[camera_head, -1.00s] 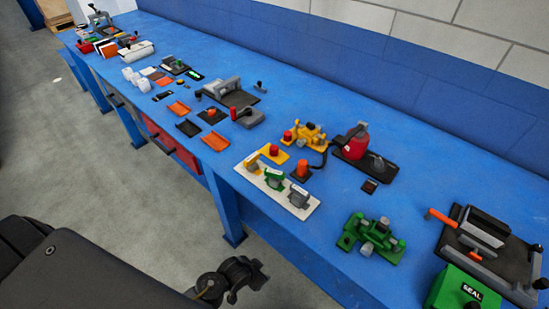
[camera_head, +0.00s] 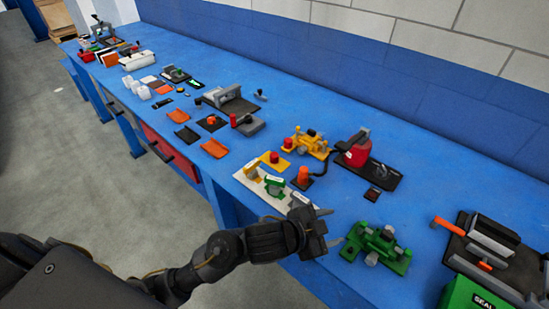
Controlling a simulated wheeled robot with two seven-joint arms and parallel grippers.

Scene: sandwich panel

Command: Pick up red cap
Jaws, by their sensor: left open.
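A small red cap-like piece (camera_head: 274,158) sits on a yellow plate (camera_head: 256,169) near the front of the blue table. Another small red piece (camera_head: 288,143) is beside a yellow fixture (camera_head: 312,144); I cannot tell which is the task's cap. My left gripper (camera_head: 329,227) is open and empty over the table's front edge, to the right of and nearer than both red pieces. It is apart from them and points right, toward a green fixture (camera_head: 376,245). My right gripper is not in view.
A white plate (camera_head: 242,178) with several small fixtures lies partly behind my left gripper. An orange knob on a dark base (camera_head: 303,175) stands close by. A red bottle-like device (camera_head: 356,150) is behind. Blue table (camera_head: 440,190) is clear at centre right.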

